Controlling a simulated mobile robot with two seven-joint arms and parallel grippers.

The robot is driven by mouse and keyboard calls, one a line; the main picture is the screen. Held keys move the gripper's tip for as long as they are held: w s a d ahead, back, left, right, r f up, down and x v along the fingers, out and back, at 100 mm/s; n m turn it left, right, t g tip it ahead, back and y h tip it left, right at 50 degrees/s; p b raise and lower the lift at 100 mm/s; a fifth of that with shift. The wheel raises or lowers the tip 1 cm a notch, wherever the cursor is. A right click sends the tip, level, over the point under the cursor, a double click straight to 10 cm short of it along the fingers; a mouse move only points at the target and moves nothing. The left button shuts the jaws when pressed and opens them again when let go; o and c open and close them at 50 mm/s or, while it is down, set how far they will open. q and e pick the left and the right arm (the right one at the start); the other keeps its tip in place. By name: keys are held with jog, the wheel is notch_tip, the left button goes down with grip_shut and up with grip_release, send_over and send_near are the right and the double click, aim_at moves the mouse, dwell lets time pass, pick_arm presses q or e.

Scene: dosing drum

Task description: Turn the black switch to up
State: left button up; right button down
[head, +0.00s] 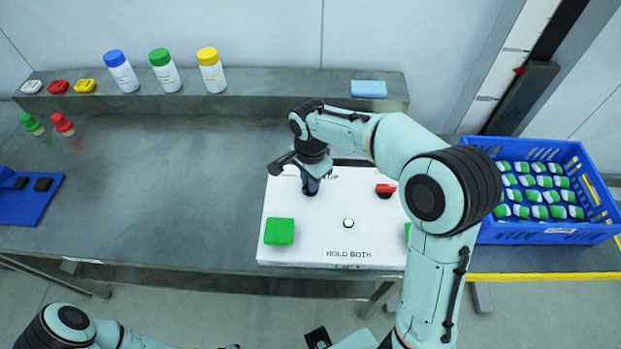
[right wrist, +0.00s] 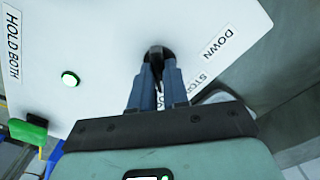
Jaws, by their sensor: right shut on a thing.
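The white control panel (head: 305,243) lies on the grey bench. The black switch (right wrist: 157,50) is a small dark knob near the panel's edge. The right wrist view shows it between the tips of my right gripper (right wrist: 157,70), which is shut on it. A "DOWN" label is beside the switch, and another label is partly covered by the fingers. In the head view my right gripper (head: 311,188) reaches down to the panel's upper left and hides the switch. The switch's exact angle is hard to tell.
Another green button is mostly behind my right arm. A blue crate (head: 545,232) stands right. Bottles line the back ledge (head: 290,95). The bench's left is mostly clear.

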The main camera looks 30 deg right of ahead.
dwell(0.5)
jog(key=c, duration=1.1)
grip_release()
pick_arm(q)
jog(key=shift+w+r+p, duration=0.4)
jog(key=shift+r+p, duration=0.05)
jog(key=shift+r, duration=0.15)
jog(key=shift+w+r+p, duration=0.35)
jog(key=shift+r+p, duration=0.1)
jog(key=shift+r, duration=0.15)
pick_arm(e)
notch_tip(320, 180, up, 14)
jog(key=shift+f, duration=0.25)
